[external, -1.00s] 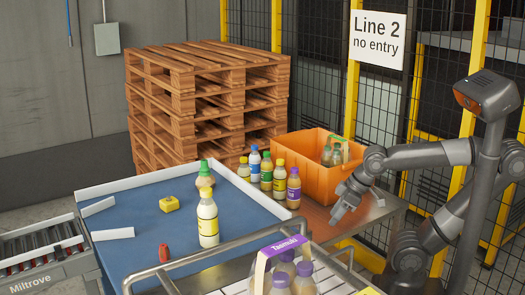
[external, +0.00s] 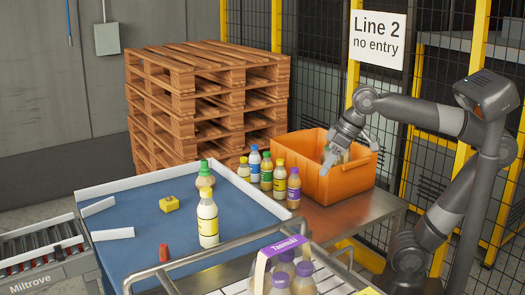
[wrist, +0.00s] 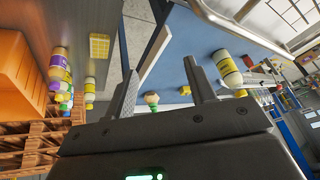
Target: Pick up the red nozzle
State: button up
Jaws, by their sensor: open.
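The red nozzle (external: 164,253) is a small red piece standing near the front left of the blue table (external: 140,265). In the wrist view a small red piece (wrist: 247,61) shows beside a yellow-labelled bottle, right of the fingers. My gripper (external: 326,164) is at the orange crate, well to the right of the nozzle and higher. In the wrist view its two fingers (wrist: 161,70) are spread apart with nothing held between them. Whether it touches the crate cannot be told.
A cream bottle (external: 208,222) and a green-capped bottle (external: 205,178) stand on the blue table, with a yellow piece (external: 169,203). Several bottles line up beside the orange crate (external: 345,183). A metal rail (external: 200,258) runs along the front. Pallets (external: 205,90) stand behind.

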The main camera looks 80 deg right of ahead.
aim_at(170, 245)
jog(key=w+a+m+g+y, duration=0.1)
jog(key=w+a+m+y, duration=0.2)
jog(key=w+a, duration=0.3)
jog(key=w+a+r+m+g+y, duration=0.1)
jog(key=w+a, duration=0.5)
jog(key=w, duration=0.8)
jog(key=w+a+m+g+y, duration=0.3)
jog(key=w+a+m+y, duration=0.2)
jog(key=w, duration=0.6)
jog(key=shift+a+r+m, duration=0.15)
jog(key=shift+a+m, duration=0.65)
jog(key=shift+m, duration=0.3)
jog(key=w+a+f+m+g+y, duration=0.2)
jog(key=w+f+m+y, duration=0.1)
jog(key=w, duration=0.5)
jog(key=shift+m, duration=0.4)
notch_tip(170, 245, down, 11)
jog(key=shift+w+d+r, duration=0.1)
jog(key=x, duration=0.5)
jog(key=shift+a, duration=0.2)
jog(key=shift+x, duration=2.8)
jog(key=shift+w+d, duration=0.1)
jog(key=shift+d, duration=0.05)
